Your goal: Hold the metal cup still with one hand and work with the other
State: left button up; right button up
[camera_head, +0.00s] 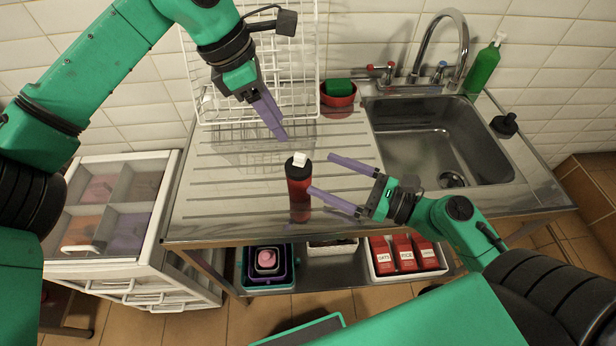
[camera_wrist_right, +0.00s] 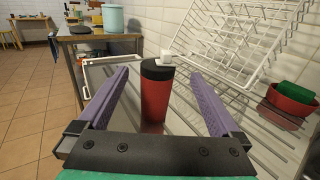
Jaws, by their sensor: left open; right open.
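A red cup (camera_head: 299,196) with a black lid stands upright near the front edge of the metal drainboard (camera_head: 230,200). A small white piece (camera_head: 299,160) sits on top of the lid. The cup also shows in the right wrist view (camera_wrist_right: 156,98), in line with the space between the fingers. My right gripper (camera_head: 324,174) is open, just right of the cup, its purple fingers pointing at it. No grip on the cup shows. My left gripper (camera_head: 279,134) is open and empty above the drainboard, behind and left of the cup; its fingers overlap in this view.
A white wire rack (camera_head: 250,60) stands at the back of the drainboard. A red bowl with a green sponge (camera_head: 338,88) sits beside the tap. The sink (camera_head: 425,140) is at the right, with a green bottle (camera_head: 484,65) behind. White drawers (camera_head: 165,255) stand at the left.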

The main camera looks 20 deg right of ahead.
aim_at(298, 183)
jog(key=f, duration=0.7)
jog(key=shift+a, duration=0.25)
jog(key=x, duration=0.7)
jog(key=shift+w+a, duration=0.15)
jog(key=shift+w, duration=0.15)
jog(key=c, duration=1.4)
